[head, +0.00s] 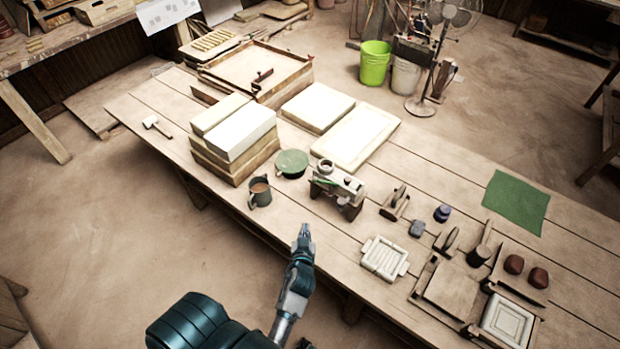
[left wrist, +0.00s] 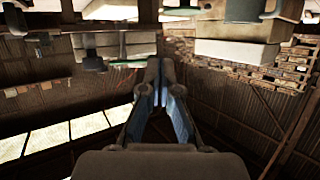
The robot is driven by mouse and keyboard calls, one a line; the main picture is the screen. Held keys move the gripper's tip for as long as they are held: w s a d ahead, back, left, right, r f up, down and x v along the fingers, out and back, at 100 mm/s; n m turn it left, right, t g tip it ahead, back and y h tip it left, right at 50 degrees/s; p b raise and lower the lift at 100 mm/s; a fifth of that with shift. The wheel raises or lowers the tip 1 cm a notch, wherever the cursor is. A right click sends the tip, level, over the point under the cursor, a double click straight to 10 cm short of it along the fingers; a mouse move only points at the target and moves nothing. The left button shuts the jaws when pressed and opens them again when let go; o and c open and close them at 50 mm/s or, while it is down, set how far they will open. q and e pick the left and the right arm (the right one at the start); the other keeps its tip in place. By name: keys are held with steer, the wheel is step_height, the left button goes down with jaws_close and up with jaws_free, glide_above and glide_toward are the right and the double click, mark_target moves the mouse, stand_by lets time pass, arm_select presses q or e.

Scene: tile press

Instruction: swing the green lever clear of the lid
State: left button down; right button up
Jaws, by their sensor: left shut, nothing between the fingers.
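The small press (head: 337,190) stands near the front edge of the long wooden table, with a cream top and dark wooden supports. The green lever (head: 325,181) shows as a short green strip low across the left front of that top; whether it touches the lid is too small to tell. In the left wrist view, the shut fingertips (left wrist: 163,65) point towards the table, which appears upside down. My right gripper is not in view.
Stacked blocks (head: 235,135) are further left. A cream tile mould (head: 384,258) and a wooden hand tool (head: 394,204) lie to the right. Bare tabletop lies just before the press.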

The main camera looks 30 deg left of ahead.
arm_select(q)
step_height(320, 180, up, 5)
steer(key=w+t+p, duration=0.2)
steer(key=w, duration=0.1)
steer(key=p, duration=0.1)
glide_toward(326, 182)
steer(key=w+a+f, duration=0.1)
steer(key=w+a, duration=0.3)
steer(key=a, duration=0.2)
steer(key=shift+w+a+f+y, duration=0.3)
steer(key=shift+w+f, duration=0.05)
steer(key=shift+w, duration=0.05)
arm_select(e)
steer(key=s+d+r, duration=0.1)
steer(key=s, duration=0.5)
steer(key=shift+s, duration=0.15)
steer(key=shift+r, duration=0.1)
